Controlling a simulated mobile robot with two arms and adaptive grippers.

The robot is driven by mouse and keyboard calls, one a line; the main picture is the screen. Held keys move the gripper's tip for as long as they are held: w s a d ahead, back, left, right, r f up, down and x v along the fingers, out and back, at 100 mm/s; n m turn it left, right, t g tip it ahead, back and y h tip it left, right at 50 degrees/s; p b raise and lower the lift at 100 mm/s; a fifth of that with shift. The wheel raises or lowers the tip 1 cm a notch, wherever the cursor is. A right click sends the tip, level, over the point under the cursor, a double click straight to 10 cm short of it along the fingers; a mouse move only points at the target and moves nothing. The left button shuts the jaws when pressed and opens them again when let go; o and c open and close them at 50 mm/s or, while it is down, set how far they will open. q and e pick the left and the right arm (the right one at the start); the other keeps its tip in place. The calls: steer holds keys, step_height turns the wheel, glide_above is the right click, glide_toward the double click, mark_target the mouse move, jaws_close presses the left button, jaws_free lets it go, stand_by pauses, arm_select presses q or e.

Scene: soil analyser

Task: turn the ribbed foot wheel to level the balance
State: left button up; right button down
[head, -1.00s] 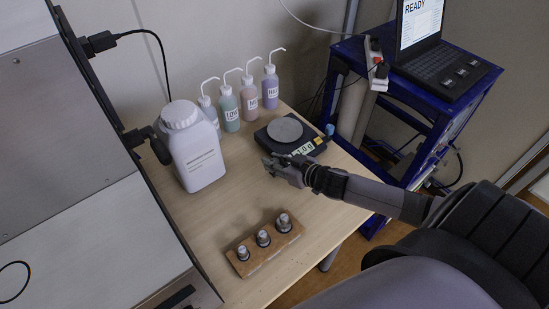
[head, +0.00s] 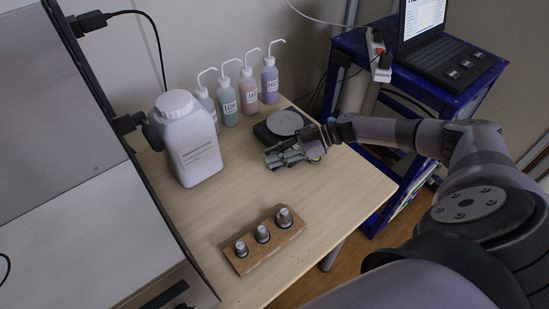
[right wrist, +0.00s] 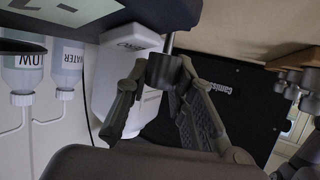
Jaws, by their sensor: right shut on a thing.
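The balance (head: 262,134) is a dark, low box with a round grey pan (head: 285,122), at the back right of the wooden table. My right gripper (head: 272,158) is at its front edge and hides its display in the head view. In the right wrist view the balance's dark body (right wrist: 160,12) is at the top, with a thin stem running to a dark, round foot wheel (right wrist: 163,72). The right gripper's fingers (right wrist: 161,80) are on either side of this wheel, shut on it. The wheel's ribs are too dark to make out. My left gripper is not in view.
A large white bottle (head: 195,148) stands left of the balance, with several wash bottles (head: 229,108) behind. A wooden block with metal weights (head: 264,240) lies near the front. The table between is clear. A blue cart (head: 400,100) with a laptop is at right.

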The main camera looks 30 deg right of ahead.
steer(key=shift+n+g+b, duration=0.35)
steer(key=shift+n+g, duration=0.15)
steer(key=shift+y, duration=0.3)
steer(key=c, duration=1.4)
jaws_free()
steer(key=shift+o, duration=0.2)
steer(key=v, duration=1.2)
steer(key=shift+w, duration=0.15)
steer(key=shift+r, duration=0.1)
